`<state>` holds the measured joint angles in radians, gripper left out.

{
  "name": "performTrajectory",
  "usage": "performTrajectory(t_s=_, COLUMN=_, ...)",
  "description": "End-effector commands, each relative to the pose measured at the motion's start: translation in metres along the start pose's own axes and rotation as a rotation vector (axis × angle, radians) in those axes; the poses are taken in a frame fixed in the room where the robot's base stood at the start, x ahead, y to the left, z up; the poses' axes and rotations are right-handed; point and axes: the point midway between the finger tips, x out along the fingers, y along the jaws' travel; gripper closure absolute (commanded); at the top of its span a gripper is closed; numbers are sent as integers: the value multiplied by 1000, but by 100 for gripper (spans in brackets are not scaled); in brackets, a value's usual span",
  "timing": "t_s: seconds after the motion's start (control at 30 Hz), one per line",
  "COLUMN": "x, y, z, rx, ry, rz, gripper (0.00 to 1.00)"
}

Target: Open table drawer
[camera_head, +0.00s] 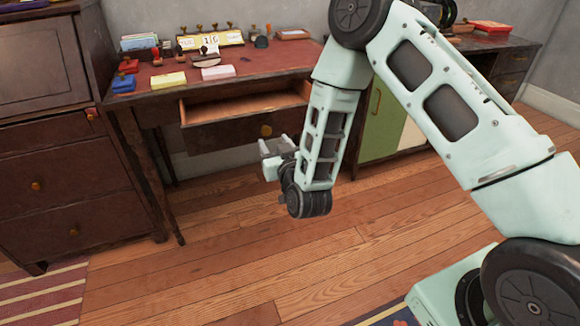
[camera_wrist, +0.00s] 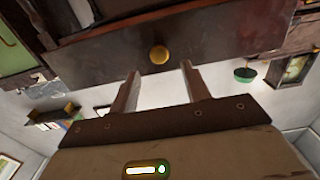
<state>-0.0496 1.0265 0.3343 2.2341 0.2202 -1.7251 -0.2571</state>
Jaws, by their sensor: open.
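The wooden table (camera_head: 225,80) stands against the wall, with a reddish top. Its drawer (camera_head: 215,137) is pulled out, and the inside shows as an empty-looking brown space. A round golden knob (camera_head: 266,130) is on the drawer front, and the knob also shows in the wrist view (camera_wrist: 158,54). My gripper (camera_head: 272,147) is just in front of the drawer front, near the knob. In the wrist view my gripper (camera_wrist: 160,80) is open and empty. The knob lies beyond the fingertips, lined up with the gap between them, apart from both fingers.
Stamps, a yellow box (camera_head: 168,80) and other small items stand on the tabletop. A dark cabinet (camera_head: 70,190) is close on the left. A green-doored cabinet (camera_head: 383,118) stands to the right. The wooden floor (camera_head: 240,240) in front is largely clear.

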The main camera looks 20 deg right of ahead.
Motion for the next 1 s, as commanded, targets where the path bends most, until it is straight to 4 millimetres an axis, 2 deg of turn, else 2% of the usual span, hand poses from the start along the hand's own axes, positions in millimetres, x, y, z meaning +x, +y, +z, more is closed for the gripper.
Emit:
performTrajectory(t_s=0.1, x=-30, y=0, z=1, rx=-1, ry=-5, rz=-2, gripper=53)
performTrajectory(t_s=0.4, x=-99, y=-2, z=2, rx=-4, ry=-3, rz=-6, gripper=53)
performTrajectory(t_s=0.7, x=-118, y=-1, z=2, rx=-2, ry=-2, rz=-4, gripper=53)
performTrajectory(t_s=1.0, x=-122, y=1, z=0, rx=0, ry=0, rz=1, gripper=53)
